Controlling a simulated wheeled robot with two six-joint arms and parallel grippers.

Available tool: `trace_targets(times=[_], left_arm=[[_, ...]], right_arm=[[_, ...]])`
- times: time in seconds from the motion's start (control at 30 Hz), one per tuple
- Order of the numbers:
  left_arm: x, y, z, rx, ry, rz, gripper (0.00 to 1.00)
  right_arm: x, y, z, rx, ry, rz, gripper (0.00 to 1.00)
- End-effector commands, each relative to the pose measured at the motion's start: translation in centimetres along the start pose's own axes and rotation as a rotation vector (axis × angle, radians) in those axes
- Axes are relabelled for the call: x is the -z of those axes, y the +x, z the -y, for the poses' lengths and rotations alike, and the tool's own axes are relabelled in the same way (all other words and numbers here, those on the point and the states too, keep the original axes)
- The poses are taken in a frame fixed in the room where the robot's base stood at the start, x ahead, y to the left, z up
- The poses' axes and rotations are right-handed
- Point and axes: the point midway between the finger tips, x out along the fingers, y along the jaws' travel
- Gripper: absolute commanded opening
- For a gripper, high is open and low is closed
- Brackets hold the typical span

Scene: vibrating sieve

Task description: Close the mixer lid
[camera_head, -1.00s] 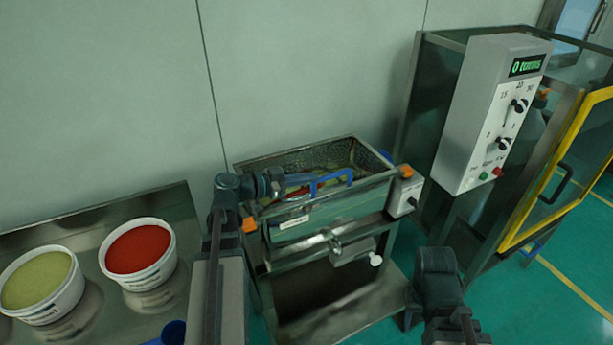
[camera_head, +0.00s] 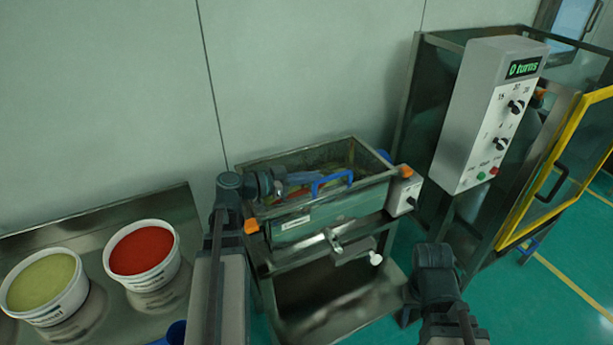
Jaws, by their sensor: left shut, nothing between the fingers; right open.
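The mixer is a metal trough (camera_head: 330,219) on a steel frame. Its lid seems to be the clear panel over the top, with a blue handle (camera_head: 333,182) near the front edge. The panel looks flat or nearly flat over the trough, but I cannot tell whether it touches the rim all round. Coloured contents show dimly beneath it. My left gripper (camera_head: 299,180) is shut and empty, over the left part of the trough, just left of the handle. Its fingertips are hard to make out. My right arm is at the lower right, apart from the mixer; its gripper does not show.
Tubs of green (camera_head: 42,284) and red (camera_head: 142,249) material stand on a steel table (camera_head: 95,232) at left. A control box (camera_head: 488,125) reading "0 turns" stands at right, beside a yellow-framed door (camera_head: 537,209).

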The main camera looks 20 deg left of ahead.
Motion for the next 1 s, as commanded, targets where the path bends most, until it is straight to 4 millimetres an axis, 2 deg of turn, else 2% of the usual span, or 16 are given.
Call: trace_targets(times=[0.03, 0.1, 0.13, 0.3, 0.5, 0.7, 1.0], left_arm=[[1.8, 0.0, -0.1, -0.001, 0.002, -0.001, 0.0], [2.8, 0.0, -0.2, 0.003, 0.003, -0.002, 0.0], [2.1, -1.1, -0.2, 0.007, 0.002, -0.002, 0.0], [2.0, -5.0, -0.2, 0.009, 0.002, -0.003, 0.0], [1.9, -8.1, -0.2, 0.007, 0.004, -0.003, 0.0], [1.9, -9.6, -0.2, 0.005, 0.004, -0.004, 0.0], [1.8, -9.8, -0.2, 0.004, 0.004, -0.004, 0.0]], right_arm=[[-0.1, -1.7, -0.2, 0.0, 0.0, 0.0, 0.5], [-0.2, -2.7, -0.2, 0.0, 0.0, 0.0, 0.5], [-0.1, -2.2, -0.2, 0.0, 0.0, 0.0, 0.5], [-0.2, -2.8, -0.3, 0.0, 0.0, 0.0, 0.5], [-0.2, -3.3, -0.3, 0.0, 0.0, 0.0, 0.5], [-0.2, -3.5, -0.3, 0.0, 0.0, 0.0, 0.5], [-0.2, -3.4, -0.3, 0.0, 0.0, 0.0, 0.5]])
